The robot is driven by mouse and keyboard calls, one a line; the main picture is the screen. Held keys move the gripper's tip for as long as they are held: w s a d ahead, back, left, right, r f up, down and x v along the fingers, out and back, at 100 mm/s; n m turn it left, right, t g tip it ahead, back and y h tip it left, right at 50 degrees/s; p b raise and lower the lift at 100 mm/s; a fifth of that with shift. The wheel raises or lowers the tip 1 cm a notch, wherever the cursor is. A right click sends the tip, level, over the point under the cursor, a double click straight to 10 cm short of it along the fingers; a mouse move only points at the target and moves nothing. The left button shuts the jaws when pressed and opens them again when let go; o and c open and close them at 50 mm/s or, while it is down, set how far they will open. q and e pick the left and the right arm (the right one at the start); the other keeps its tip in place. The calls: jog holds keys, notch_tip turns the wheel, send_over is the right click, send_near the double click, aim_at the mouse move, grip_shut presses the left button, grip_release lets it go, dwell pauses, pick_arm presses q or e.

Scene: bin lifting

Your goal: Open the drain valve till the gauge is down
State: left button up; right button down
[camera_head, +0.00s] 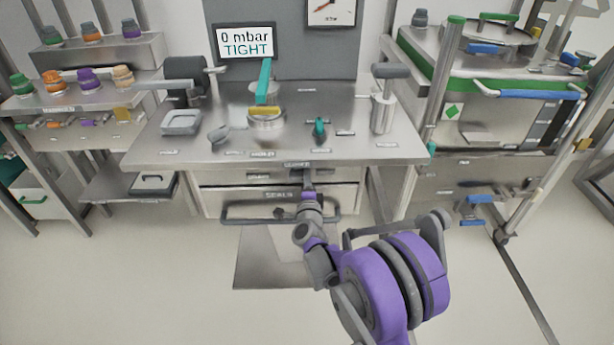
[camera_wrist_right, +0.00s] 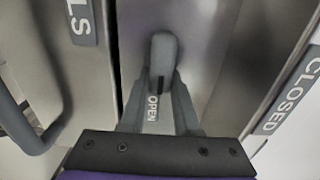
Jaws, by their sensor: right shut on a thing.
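A grey lever (camera_wrist_right: 163,52) with a rounded end shows in the right wrist view, between the fingertips of my right gripper (camera_wrist_right: 160,88). The gripper is shut on this lever, which appears to be the drain valve handle. An OPEN label (camera_wrist_right: 152,108) lies between the fingers, and a CLOSED label (camera_wrist_right: 290,92) is at the right. In the head view my right gripper (camera_head: 308,181) is at the front of the bench, just under its edge, and hides the lever. A dial gauge (camera_head: 330,12) is cut by the top edge. My left gripper is not in view.
A display (camera_head: 244,44) reads 0 mbar TIGHT. The steel bench (camera_head: 350,152) carries a grey tray (camera_head: 181,122) and a metal cylinder (camera_head: 383,112). A drawer with a bar handle (camera_head: 240,219) is beside my right gripper. Shelves stand left, a green-trimmed machine right.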

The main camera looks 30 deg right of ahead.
dwell(0.4)
jog(key=c, duration=0.6)
grip_release()
jog(key=shift+c, duration=0.2)
jog(key=v, duration=1.1)
jog(key=shift+p, duration=0.35)
jog(key=shift+d, duration=0.1)
